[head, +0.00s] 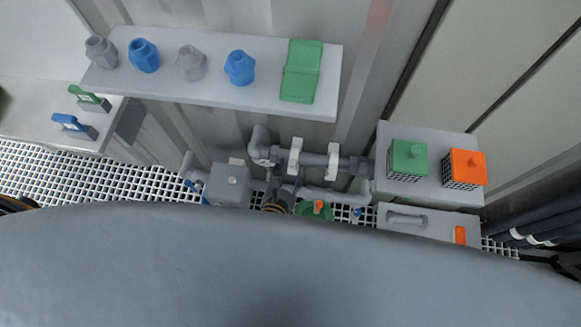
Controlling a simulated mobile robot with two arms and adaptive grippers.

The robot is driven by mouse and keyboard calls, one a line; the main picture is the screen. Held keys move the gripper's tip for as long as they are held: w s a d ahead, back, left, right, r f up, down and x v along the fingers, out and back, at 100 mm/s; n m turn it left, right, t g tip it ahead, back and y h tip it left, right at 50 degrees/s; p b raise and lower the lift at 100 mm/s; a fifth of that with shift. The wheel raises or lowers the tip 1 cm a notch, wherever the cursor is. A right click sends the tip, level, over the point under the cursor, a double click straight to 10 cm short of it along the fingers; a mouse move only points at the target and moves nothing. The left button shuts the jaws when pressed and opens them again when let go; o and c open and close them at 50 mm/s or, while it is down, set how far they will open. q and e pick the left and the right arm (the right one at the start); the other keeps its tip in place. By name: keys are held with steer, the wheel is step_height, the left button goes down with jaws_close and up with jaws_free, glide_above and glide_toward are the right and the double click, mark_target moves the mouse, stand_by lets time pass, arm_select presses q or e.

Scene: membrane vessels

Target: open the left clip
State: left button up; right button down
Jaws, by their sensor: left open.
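The left clip (295,155) is a white clip around the grey horizontal pipe (314,159), in the middle of the head view. A second white clip (333,161) sits on the same pipe to its right. Whether either clip is open or closed is too small to tell. My left gripper (284,182) shows as a small dark shape just below the left clip, open. It looks close to the clip, but I cannot tell whether they touch. The large grey shape in front hides most of its arm. My right gripper is not in view.
A shelf (210,92) above holds blue and grey fittings and a green case (301,71). A grey box (228,184) stands left of the gripper. Green (408,158) and orange (467,168) caged blocks stand right. Grating (130,175) lies below. A green valve (315,211) is near.

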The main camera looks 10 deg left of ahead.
arm_select(q)
steer(key=shift+w+f, duration=0.2)
steer(key=shift+w, duration=0.3)
jaws_close()
